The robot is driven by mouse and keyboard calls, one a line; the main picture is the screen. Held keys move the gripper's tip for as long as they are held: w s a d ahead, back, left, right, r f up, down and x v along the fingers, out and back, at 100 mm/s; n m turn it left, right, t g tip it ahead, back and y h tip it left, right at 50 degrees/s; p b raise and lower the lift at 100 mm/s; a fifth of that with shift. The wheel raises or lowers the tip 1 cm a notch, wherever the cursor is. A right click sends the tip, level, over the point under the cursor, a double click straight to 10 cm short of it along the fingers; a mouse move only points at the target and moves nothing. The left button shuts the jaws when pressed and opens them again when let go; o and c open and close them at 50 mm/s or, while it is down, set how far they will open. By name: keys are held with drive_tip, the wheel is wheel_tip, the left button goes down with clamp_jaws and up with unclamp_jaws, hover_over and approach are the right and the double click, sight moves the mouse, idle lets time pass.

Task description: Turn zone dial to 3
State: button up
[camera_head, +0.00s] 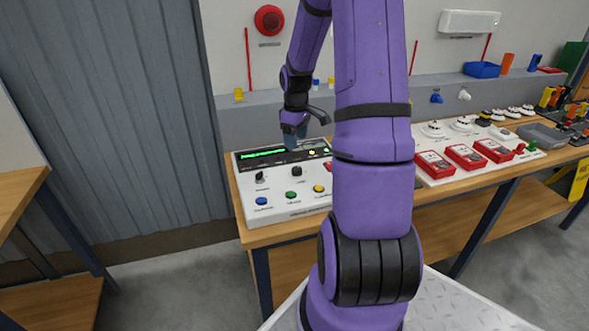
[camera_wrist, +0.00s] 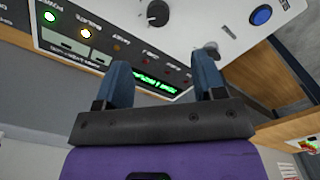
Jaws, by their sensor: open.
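A white and black control panel (camera_head: 272,205) sits on the wooden bench. It carries a round black knob (camera_head: 297,171), also in the wrist view (camera_wrist: 158,13) at the top edge, and a second dark control (camera_head: 260,178) to its left. Labels are too small to read, so I cannot tell which is the zone dial or where it points. My gripper (camera_head: 294,138) is over the panel's rear black strip, behind the knobs. In the wrist view my gripper (camera_wrist: 164,78) has its two blue fingers apart, with nothing held between them. The right finger partly hides the second control.
Blue (camera_head: 261,201), green (camera_head: 291,195) and yellow (camera_head: 319,188) buttons line the panel's front. A green-lit display (camera_head: 262,154) is at the rear. My arm hides the panel's right side. Red boxes (camera_head: 434,164) stand further right. A grey wall ledge rises behind.

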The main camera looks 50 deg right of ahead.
sight(297, 169)
drive_tip(key=f, duration=1.1)
drive_tip(key=shift+d+f, duration=0.2)
drive_tip(key=shift+f, duration=0.05)
drive_tip(key=c, duration=0.9)
